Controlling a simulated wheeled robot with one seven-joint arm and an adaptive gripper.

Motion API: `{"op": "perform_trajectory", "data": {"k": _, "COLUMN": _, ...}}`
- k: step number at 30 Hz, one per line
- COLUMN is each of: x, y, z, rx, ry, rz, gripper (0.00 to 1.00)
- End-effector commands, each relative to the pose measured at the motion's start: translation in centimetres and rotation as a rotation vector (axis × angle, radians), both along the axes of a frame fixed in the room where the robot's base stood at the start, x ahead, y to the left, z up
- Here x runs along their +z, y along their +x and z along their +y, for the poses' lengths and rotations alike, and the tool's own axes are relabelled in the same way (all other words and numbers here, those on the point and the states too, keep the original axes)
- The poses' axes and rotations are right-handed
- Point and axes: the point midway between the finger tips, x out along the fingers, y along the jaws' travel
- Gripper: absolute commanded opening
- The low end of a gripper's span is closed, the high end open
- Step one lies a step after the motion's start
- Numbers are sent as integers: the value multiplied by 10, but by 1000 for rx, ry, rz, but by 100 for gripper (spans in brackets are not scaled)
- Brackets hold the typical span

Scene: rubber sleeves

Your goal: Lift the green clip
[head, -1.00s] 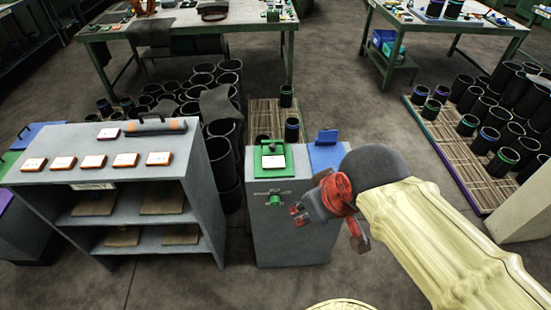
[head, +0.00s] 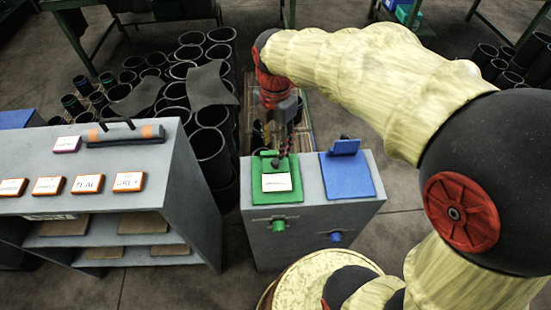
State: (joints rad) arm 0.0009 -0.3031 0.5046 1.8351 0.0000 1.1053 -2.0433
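The green clip (head: 268,154) sits at the far edge of a green board (head: 288,197) that carries a white card (head: 277,182). The board lies on top of a grey cabinet. My gripper (head: 279,158) points down from above, right at the clip, and its dark fingers partly overlap it in the picture. The fingers are small and dark, so I cannot tell whether they touch the clip or how far apart they are.
A blue board (head: 347,178) with a raised blue clip (head: 345,147) lies just right of the green one. A grey shelf unit (head: 190,190) with orange-edged cards stands to the left. Black sleeves (head: 209,145) crowd the floor behind.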

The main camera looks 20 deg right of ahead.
Motion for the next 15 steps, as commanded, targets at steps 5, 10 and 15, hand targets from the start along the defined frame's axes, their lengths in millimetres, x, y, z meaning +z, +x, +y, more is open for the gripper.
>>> {"op": "perform_trajectory", "data": {"k": 5, "x": -27, "y": -1, "z": 0, "rx": 2, "ry": 0, "rz": 4, "gripper": 39}}
{"op": "perform_trajectory", "data": {"k": 10, "x": -53, "y": -1, "z": 0, "rx": 1, "ry": 0, "rz": 1, "gripper": 39}}
{"op": "perform_trajectory", "data": {"k": 15, "x": -69, "y": -1, "z": 0, "rx": 0, "ry": 0, "rz": 1, "gripper": 39}}
